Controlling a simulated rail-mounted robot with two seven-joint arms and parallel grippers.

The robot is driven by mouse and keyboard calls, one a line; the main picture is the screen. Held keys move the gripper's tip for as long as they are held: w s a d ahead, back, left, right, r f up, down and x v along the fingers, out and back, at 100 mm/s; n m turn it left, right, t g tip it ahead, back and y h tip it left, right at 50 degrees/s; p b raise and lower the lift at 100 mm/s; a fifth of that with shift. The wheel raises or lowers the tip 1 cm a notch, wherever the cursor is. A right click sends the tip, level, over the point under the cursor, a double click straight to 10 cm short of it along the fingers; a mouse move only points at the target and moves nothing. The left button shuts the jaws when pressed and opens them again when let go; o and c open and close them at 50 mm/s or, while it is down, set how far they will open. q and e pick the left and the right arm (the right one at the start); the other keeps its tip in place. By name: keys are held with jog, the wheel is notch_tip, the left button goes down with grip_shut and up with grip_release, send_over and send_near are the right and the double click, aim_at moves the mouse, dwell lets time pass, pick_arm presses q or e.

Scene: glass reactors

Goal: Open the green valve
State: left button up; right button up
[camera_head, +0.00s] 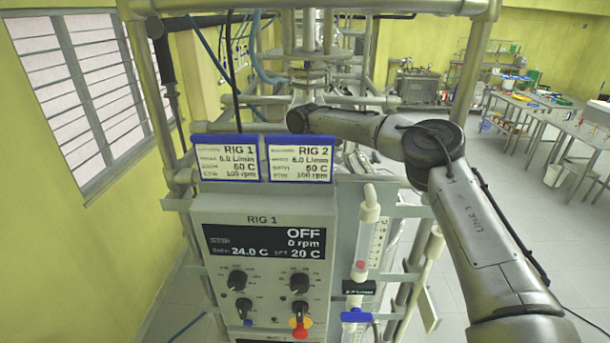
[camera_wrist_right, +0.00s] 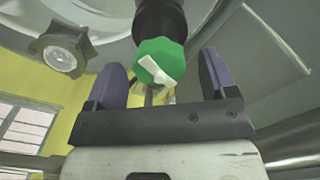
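The green valve (camera_wrist_right: 160,62) shows in the right wrist view as a green knob with a white pointer bar, on a black fitting. My right gripper (camera_wrist_right: 163,80) is open, with its two purple-grey fingers apart on either side of the knob's lower part. A gap shows between each finger and the knob, and nothing is gripped. In the head view my right arm reaches from the lower right to the rig's frame; its gripper and the green valve are hidden there. My left gripper is not in view.
A grey star-shaped knob (camera_wrist_right: 64,54) is beside the valve. The RIG 1 control box (camera_head: 262,260) reads OFF, below two display cards (camera_head: 264,160). A flow tube with a blue valve (camera_head: 356,317) stands right of it. Metal frame bars surround the arm.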

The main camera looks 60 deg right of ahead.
jog(key=shift+r, duration=0.3)
notch_tip(320, 180, up, 13)
jog(key=b, duration=0.2)
dwell(0.3)
dwell(0.5)
